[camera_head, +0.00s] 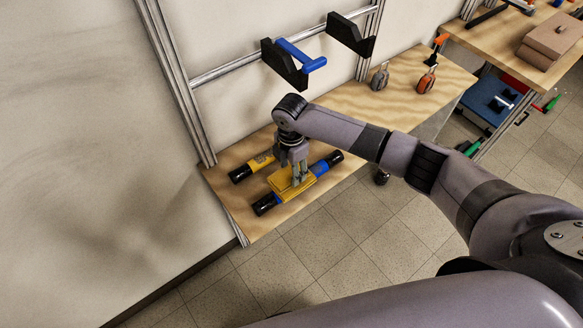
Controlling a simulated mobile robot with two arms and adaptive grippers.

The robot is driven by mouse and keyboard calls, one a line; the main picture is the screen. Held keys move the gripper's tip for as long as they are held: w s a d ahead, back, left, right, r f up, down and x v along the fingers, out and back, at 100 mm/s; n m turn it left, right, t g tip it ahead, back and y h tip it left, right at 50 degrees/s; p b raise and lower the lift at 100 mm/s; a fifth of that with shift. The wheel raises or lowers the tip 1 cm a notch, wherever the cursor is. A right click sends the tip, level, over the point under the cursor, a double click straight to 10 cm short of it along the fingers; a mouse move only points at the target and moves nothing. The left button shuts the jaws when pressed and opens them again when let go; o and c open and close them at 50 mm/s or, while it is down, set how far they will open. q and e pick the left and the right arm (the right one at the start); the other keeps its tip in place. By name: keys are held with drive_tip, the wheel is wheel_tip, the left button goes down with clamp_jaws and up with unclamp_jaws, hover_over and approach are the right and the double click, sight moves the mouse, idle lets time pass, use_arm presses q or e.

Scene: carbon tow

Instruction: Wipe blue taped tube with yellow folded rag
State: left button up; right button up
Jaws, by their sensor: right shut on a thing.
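The blue taped tube (320,167) lies on the wooden table, a black tube with blue bands, running from lower left to upper right. The yellow folded rag (284,187) lies across the middle of this tube and hides part of it. My right gripper (299,178) points down over the tube, shut on the yellow rag, with its fingertips at the rag. Whether the fingertips touch the tube is hidden. My left gripper is not in view.
A yellow taped black tube (240,173) lies just behind, close to the gripper. Two small orange and grey tools (427,79) stand at the table's right part. A blue-handled bar (301,54) sits by black brackets on the rail above.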

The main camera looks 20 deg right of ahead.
drive_tip(key=shift+c, duration=0.2)
drive_tip(key=shift+w+d+f, duration=0.1)
drive_tip(key=shift+w+d, duration=0.1)
drive_tip(key=shift+d, duration=0.5)
drive_tip(key=shift+w+d, duration=0.25)
drive_tip(key=shift+d, duration=0.5)
drive_tip(key=shift+w+d+f, duration=0.1)
drive_tip(key=shift+w+d, duration=0.1)
drive_tip(key=shift+d, duration=0.5)
drive_tip(key=shift+w+d+r, duration=0.1)
drive_tip(key=shift+w+d, duration=0.15)
drive_tip(key=shift+d, duration=0.6)
drive_tip(key=shift+s+a+r+p, duration=0.15)
drive_tip(key=shift+a+p, duration=0.15)
drive_tip(key=shift+a, duration=0.15)
drive_tip(key=a, duration=0.1)
drive_tip(key=s+a+p, duration=0.1)
drive_tip(key=shift+a, duration=0.3)
drive_tip(key=shift+s+a+p, duration=0.2)
drive_tip(key=shift+a, duration=0.5)
drive_tip(key=shift+s+a+p, duration=0.15)
drive_tip(key=shift+a, duration=0.55)
wheel_tip(320, 180, up, 5)
drive_tip(key=p, duration=0.5)
drive_tip(key=shift+w, duration=0.1)
